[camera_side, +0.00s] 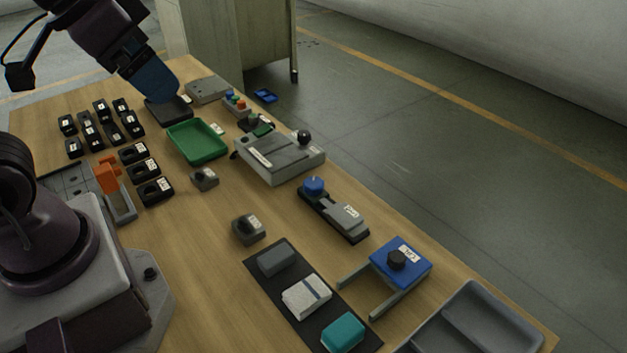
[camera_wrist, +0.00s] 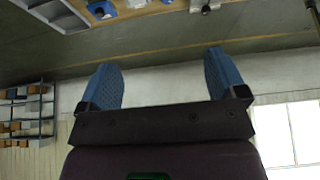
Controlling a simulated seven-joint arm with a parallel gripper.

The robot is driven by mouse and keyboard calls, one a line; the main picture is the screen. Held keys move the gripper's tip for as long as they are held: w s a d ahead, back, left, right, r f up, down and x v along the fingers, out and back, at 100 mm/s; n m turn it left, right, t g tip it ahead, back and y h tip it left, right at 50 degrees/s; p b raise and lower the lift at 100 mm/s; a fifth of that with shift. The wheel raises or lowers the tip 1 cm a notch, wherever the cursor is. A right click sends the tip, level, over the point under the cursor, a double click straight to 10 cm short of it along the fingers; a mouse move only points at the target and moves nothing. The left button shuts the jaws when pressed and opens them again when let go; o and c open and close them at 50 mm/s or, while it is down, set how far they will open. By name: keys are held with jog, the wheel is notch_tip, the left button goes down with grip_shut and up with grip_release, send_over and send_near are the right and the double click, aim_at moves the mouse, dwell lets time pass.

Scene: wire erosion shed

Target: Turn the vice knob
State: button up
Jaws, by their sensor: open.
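A black-based fixture (camera_side: 332,217) with a grey block and a small label lies right of centre in the side view; it looks like the vice. Its round blue knob (camera_side: 313,186) stands at its upper-left end. The label is too small to read surely. My gripper (camera_side: 160,90) is at the upper left in the side view, well away from the fixture, above a dark box. Its two blue fingers spread apart in the wrist view (camera_wrist: 164,82), with nothing between them.
A blue box with black knob and two grey prongs (camera_side: 399,263), a grey plate with black ball (camera_side: 280,158), a green tray (camera_side: 197,141), a dark mat with blocks (camera_side: 266,289) and a grey bin (camera_side: 470,320) share the bench. Bare wood lies left of the fixture.

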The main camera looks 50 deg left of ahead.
jog(key=shift+w+f, duration=0.1)
jog(key=shift+f, duration=0.15)
jog(key=shift+c, duration=1.2)
jog(key=m+g, duration=0.6)
jog(key=m, duration=0.4)
send_near(313, 182)
notch_tip(313, 182, down, 9)
jog(key=shift+f, duration=0.1)
jog(key=c, duration=0.9)
